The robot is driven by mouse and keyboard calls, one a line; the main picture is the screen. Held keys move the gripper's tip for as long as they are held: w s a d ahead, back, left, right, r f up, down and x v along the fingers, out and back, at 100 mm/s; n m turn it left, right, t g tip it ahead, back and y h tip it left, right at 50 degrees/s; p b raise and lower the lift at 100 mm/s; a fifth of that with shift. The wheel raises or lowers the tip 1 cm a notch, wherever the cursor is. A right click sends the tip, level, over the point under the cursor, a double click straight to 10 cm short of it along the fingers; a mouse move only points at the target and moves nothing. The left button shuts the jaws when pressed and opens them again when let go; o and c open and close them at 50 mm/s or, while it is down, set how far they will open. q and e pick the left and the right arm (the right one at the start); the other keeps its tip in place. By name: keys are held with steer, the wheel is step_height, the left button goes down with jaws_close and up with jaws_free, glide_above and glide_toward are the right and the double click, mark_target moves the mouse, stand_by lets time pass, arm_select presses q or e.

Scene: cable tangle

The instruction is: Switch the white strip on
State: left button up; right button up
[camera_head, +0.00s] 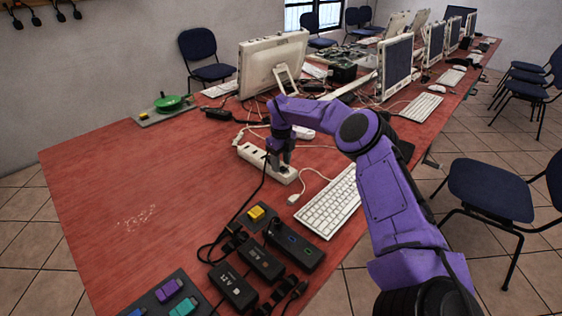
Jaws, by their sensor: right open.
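The white strip (256,158) lies on the red table, a long white power strip with dark sockets. My right gripper (284,168) points down over the strip's near right end, its fingertips at or just above the top face. I cannot tell whether they touch it. The gripper and wrist hide part of that end, and the strip's switch cannot be made out. A black cable runs down from beside the gripper. My left gripper is not in view.
A white keyboard (331,203) lies right of the strip. Black adapters (260,259), a black strip (295,245) and a yellow block (257,213) sit nearer. Monitors (272,62) stand behind. A green dish (169,103) is at the far left.

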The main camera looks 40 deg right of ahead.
steer(key=shift+f, duration=0.2)
jaws_close()
steer(key=shift+s+f, duration=0.1)
steer(key=t+b, duration=0.1)
steer(key=b, duration=0.1)
steer(key=t+b, duration=0.2)
steer(key=shift+s+f+b, duration=0.1)
steer(key=shift+s+b, duration=0.2)
steer(key=shift+s, duration=0.1)
steer(key=shift+t, duration=0.3)
steer(key=shift+s+r, duration=0.1)
steer(key=shift+r, duration=0.2)
jaws_free()
